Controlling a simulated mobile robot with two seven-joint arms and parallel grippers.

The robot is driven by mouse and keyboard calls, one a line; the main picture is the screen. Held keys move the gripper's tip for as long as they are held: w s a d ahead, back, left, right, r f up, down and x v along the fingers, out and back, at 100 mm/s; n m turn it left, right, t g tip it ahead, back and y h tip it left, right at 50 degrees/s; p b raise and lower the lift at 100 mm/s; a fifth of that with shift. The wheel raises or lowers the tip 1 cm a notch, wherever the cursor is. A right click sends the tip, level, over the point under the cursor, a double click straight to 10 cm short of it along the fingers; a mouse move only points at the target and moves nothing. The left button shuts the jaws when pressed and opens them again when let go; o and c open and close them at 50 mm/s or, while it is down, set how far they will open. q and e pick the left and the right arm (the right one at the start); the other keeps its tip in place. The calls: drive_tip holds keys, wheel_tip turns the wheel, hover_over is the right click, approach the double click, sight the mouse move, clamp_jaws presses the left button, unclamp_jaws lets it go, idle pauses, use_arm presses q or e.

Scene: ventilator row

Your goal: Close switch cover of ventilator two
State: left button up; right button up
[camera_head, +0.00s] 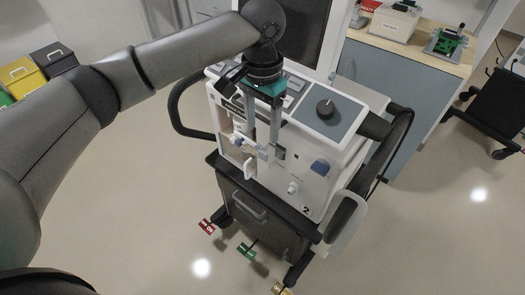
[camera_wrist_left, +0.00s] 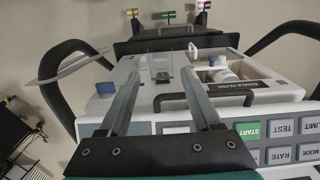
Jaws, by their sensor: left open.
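Ventilator two (camera_head: 312,185), a white unit marked "2" on a dark wheeled cart, stands in the middle of the head view. My left gripper (camera_head: 262,143) reaches down over its front from above, with fingers apart and nothing seen between them in grasp. In the left wrist view, a clear switch cover (camera_wrist_left: 155,60) seems to stand raised over a small dark switch (camera_wrist_left: 163,77). It lies just past and between the fingertips of my left gripper (camera_wrist_left: 160,76); I cannot tell whether they touch it. The right gripper is not seen.
An open filter bay (camera_wrist_left: 240,72) with a white fitting (camera_wrist_left: 220,73) is right of the cover. A dark handle (camera_wrist_left: 205,97) and the button panel (camera_wrist_left: 240,140) lie nearer. A counter (camera_head: 415,42) stands behind; floor at the front right is clear.

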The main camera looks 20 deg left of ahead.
sight(262, 153)
use_arm(q)
wheel_tip(262, 153, down, 7)
drive_tip(key=shift+r+b, duration=0.15)
drive_tip(key=shift+b, duration=0.55)
drive_tip(key=shift+f, duration=0.75)
clamp_jaws()
